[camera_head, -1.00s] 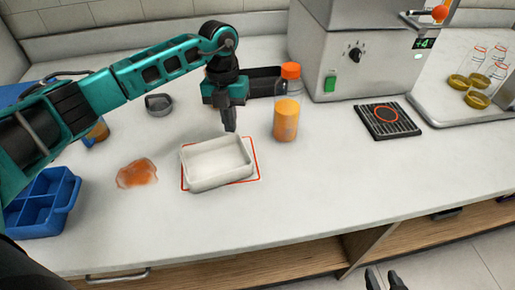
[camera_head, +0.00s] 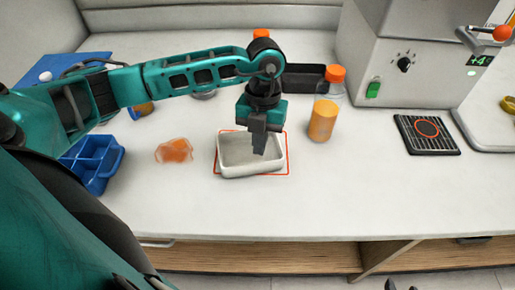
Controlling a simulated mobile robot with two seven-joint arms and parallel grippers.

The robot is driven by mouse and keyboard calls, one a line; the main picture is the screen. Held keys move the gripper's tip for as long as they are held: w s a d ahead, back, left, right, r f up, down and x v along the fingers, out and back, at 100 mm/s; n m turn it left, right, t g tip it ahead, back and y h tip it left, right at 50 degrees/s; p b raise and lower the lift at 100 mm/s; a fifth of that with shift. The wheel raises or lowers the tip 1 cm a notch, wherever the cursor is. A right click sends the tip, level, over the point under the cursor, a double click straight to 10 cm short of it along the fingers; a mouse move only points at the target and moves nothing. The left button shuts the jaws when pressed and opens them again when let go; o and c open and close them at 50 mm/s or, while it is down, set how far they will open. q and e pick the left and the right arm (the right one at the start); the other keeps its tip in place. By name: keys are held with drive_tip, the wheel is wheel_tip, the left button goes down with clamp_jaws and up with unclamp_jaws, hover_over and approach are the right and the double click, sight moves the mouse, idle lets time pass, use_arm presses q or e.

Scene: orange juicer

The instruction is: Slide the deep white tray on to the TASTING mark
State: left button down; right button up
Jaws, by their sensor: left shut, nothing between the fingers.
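The deep white tray (camera_head: 236,171) sits on the counter over a thin red rectangular outline (camera_head: 288,160). The outline shows behind the tray and along its right side; the tray's front wall covers part of its front line. No lettering is readable. My left gripper (camera_head: 259,152) points down with shut, empty fingers. Its tips appear in front of the tray's back wall, over the right part of the inside; I cannot tell whether they touch the tray.
An orange-capped juice bottle (camera_head: 322,121) stands right of the tray. An orange translucent patch (camera_head: 174,151) and a blue divided bin (camera_head: 95,160) lie left. The juicer (camera_head: 405,60) and a black grate (camera_head: 428,134) are right. The counter in front is clear.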

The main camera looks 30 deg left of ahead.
use_arm(q)
drive_tip(key=shift+s+d+r, duration=0.1)
drive_tip(key=shift+s+d, duration=0.1)
drive_tip(key=shift+s, duration=0.55)
drive_tip(key=shift+s+d+f, duration=0.1)
drive_tip(key=shift+s+f, duration=0.1)
drive_tip(key=shift+s, duration=0.05)
drive_tip(key=shift+w+f, duration=0.1)
drive_tip(key=shift+f, duration=0.6)
drive_tip(key=shift+w+a+f+b, duration=0.1)
drive_tip(key=shift+w+a+b, duration=0.1)
drive_tip(key=shift+w+b, duration=0.25)
drive_tip(key=shift+w+a+f+b, duration=0.1)
drive_tip(key=shift+w+a+b, duration=0.1)
drive_tip(key=shift+w, duration=0.45)
